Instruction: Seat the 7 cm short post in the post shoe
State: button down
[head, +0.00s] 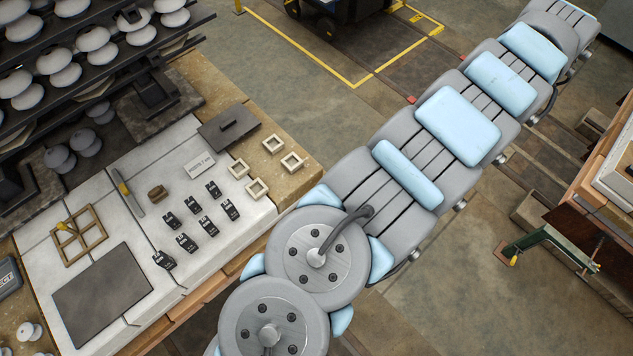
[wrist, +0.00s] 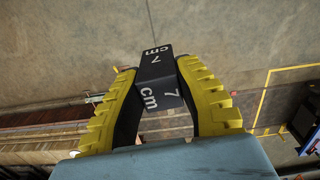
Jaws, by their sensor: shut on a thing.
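In the wrist view my gripper (wrist: 165,100) has its two yellow ribbed fingers shut on the short post (wrist: 160,87), a black block marked "7 cm" in white on two faces. The post sticks out past the fingertips, with open floor behind it. The gripper and the held post do not show in the head view. I cannot surely pick out the post shoe; a dark plate with a raised bar (head: 228,127) lies at the back right of the white bench top (head: 150,215) in the head view.
Several small black marked blocks (head: 208,226) stand on the bench, by a white label card (head: 200,165) and a brown block (head: 158,192). Pale square frames (head: 257,188) lie at right. A wooden grid (head: 77,236) and dark mat (head: 102,294) lie left. Racks of white insulators (head: 94,38) rise behind.

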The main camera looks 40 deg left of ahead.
jog(key=s+a+f+b, duration=0.1)
jog(key=s+a+f, duration=0.2)
jog(key=a+f, duration=0.45)
jog(key=s+a+f+n, duration=0.1)
jog(key=s+a+f, duration=0.3)
jog(key=a, duration=0.7)
jog(key=s+a+f+b, duration=0.1)
jog(key=s+a+f, duration=0.2)
jog(key=a+f, duration=0.45)
jog(key=s+a+f+m+b, duration=0.1)
jog(key=s+a+f, duration=0.4)
jog(key=s, duration=0.5)
jog(key=s+a+f, duration=0.4)
jog(key=s, duration=0.7)
jog(key=s+a+f+m+b, duration=0.1)
jog(key=s+a+f, duration=0.4)
jog(key=s, duration=0.5)
jog(key=shift+w+a+f+b, duration=1.3)
jog(key=shift+a+f, duration=0.2)
jog(key=shift+a, duration=0.25)
jog(key=shift+w+a+f+b, duration=1.25)
jog(key=shift+a+f, duration=0.2)
jog(key=shift+a, duration=0.3)
jog(key=shift+w+a+f+b, duration=1.2)
jog(key=shift+w+a+f, duration=0.25)
jog(key=shift+a, duration=0.4)
